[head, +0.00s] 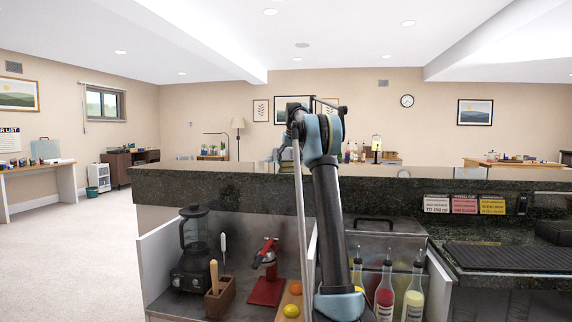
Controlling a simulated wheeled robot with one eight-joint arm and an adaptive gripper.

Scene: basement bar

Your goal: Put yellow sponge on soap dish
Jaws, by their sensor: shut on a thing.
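I cannot make out the yellow sponge or the soap dish in the head view. My arm rises from the bottom middle, over the dark stone counter (220,188), and bends at a blue joint near the picture's centre. Its far part is hidden behind that joint, and I cannot make out my gripper's fingers or anything held in them.
Below the counter ledge stand a black blender (194,250), a wooden utensil holder (220,297), a red press (267,272), a lemon (291,311), an orange (296,288) and sauce bottles (385,290). A black grill (510,257) is right. Open floor lies left.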

